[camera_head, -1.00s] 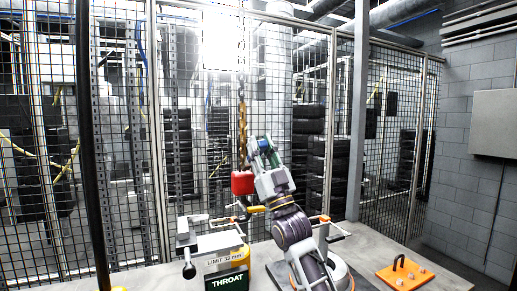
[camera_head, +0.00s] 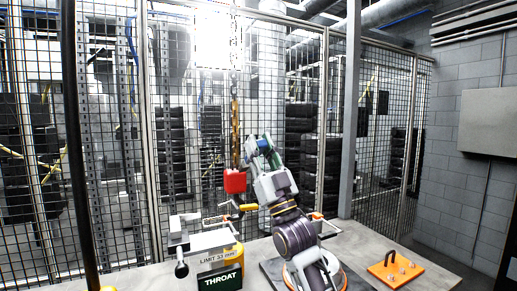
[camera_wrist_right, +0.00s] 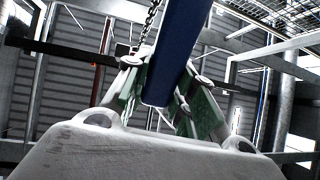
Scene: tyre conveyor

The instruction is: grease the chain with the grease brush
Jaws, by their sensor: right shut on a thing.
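The chain (camera_head: 235,125) hangs straight down in front of the mesh fence, brownish-gold in its lower part. A red block (camera_head: 235,181) hangs at its lower end. My right gripper (camera_head: 252,146) is just right of the chain and above the block. In the right wrist view its green-padded fingers are shut on the blue handle of the grease brush (camera_wrist_right: 178,50). The chain (camera_wrist_right: 150,20) shows there as dark links beside the handle. The bristles are not visible, and I cannot tell whether they touch the chain. My left gripper is out of view.
Tyre stacks (camera_head: 320,160) stand behind the mesh fence. A dark pole (camera_head: 75,140) crosses the left side.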

